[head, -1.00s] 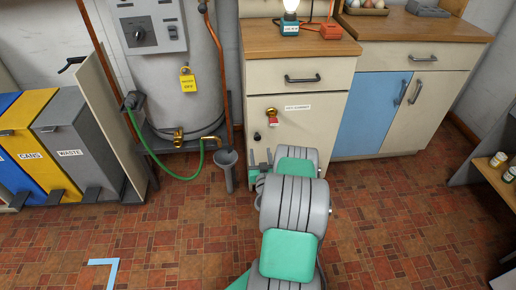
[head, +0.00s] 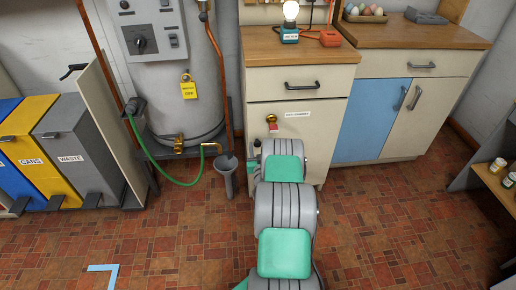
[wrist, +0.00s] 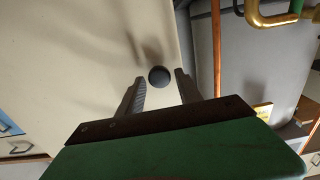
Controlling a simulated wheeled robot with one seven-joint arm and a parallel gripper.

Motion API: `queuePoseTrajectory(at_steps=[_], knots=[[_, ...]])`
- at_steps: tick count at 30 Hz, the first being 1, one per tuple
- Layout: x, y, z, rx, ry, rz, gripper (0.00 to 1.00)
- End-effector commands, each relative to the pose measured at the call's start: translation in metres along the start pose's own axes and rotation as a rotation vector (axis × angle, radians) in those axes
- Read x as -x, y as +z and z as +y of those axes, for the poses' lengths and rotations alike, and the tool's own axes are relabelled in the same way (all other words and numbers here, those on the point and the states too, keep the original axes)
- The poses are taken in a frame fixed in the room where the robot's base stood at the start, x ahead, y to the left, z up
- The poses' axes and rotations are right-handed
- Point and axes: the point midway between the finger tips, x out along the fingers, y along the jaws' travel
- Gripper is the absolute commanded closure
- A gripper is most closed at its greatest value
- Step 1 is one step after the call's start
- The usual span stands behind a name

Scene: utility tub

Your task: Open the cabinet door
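The beige cabinet door (head: 310,150) sits below a drawer and looks shut. It bears a white label (head: 297,114) and a brass fitting (head: 272,118) with a red tag (head: 273,128). In the wrist view a round dark knob (wrist: 159,76) stands on the beige door face (wrist: 75,60). My gripper (wrist: 161,84) is open, with one finger on each side of the knob and visible gaps between. The knob is near the fingertips. In the head view my arm covers the lower part of the door, and my gripper is mostly hidden at the door's left edge.
A grey boiler (head: 165,75) with a brass tap (head: 212,148), green hose (head: 165,178) and grey drain funnel (head: 227,170) stands just left of the cabinet. A blue door (head: 372,115) is to the right. The floor (head: 400,225) at right is clear.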

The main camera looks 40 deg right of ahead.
Motion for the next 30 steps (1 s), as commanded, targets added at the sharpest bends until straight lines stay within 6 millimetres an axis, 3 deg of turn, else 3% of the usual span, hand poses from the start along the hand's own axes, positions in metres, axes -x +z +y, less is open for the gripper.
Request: queuePoseTrajectory(at_steps=[15,30], knots=[[0.0000,-0.0002,-0.0001,0.000,0.000,0.000,1.00],[0.0000,-0.0003,-0.0003,0.000,-0.001,0.000,1.00]])
